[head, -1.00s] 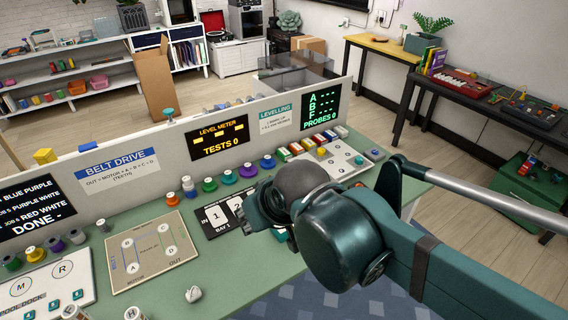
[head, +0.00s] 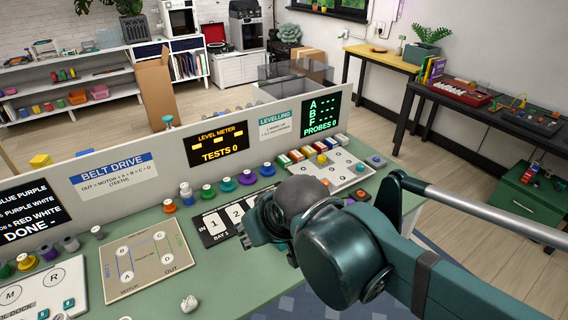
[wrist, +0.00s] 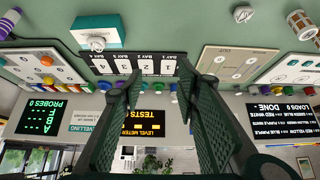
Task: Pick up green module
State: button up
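A green round piece with a pale top (head: 208,191) stands in the row of coloured pieces before the panel in the head view. A teal box with a white top (wrist: 100,32) lies on the bench at the upper left of the wrist view; I cannot tell which of these is the green module. My gripper (wrist: 150,82) is open and empty, its two dark green fingers wide apart, facing the bay card (wrist: 135,64). In the head view my gripper (head: 262,222) hangs beside the right part of the bay card (head: 216,226) and hides part of it.
A low panel with a level meter display (head: 222,140) runs behind the pieces. A white board with coloured knobs (head: 335,168) lies at right and a beige belt board (head: 143,262) at left. A small white lump (head: 189,304) lies on the green bench.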

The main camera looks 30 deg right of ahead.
jog(key=shift+o, duration=0.5)
jog(key=shift+w+r, duration=0.1)
jog(key=w+d+r+p, duration=0.1)
jog(key=w+d+r, duration=0.15)
jog(key=w, duration=0.35)
jog(key=w+d+r+p, duration=0.1)
jog(key=w+d+r, duration=0.15)
jog(key=w, duration=0.35)
jog(key=g+p, duration=0.1)
jog(key=p, duration=0.5)
send_over(285, 159)
jog(key=s, duration=0.4)
notch_tip(285, 159, down, 19)
jog(key=shift+d, duration=0.15)
jog(key=shift+f, duration=0.1)
jog(key=shift+b+x, duration=0.35)
jog(key=shift+x, duration=0.85)
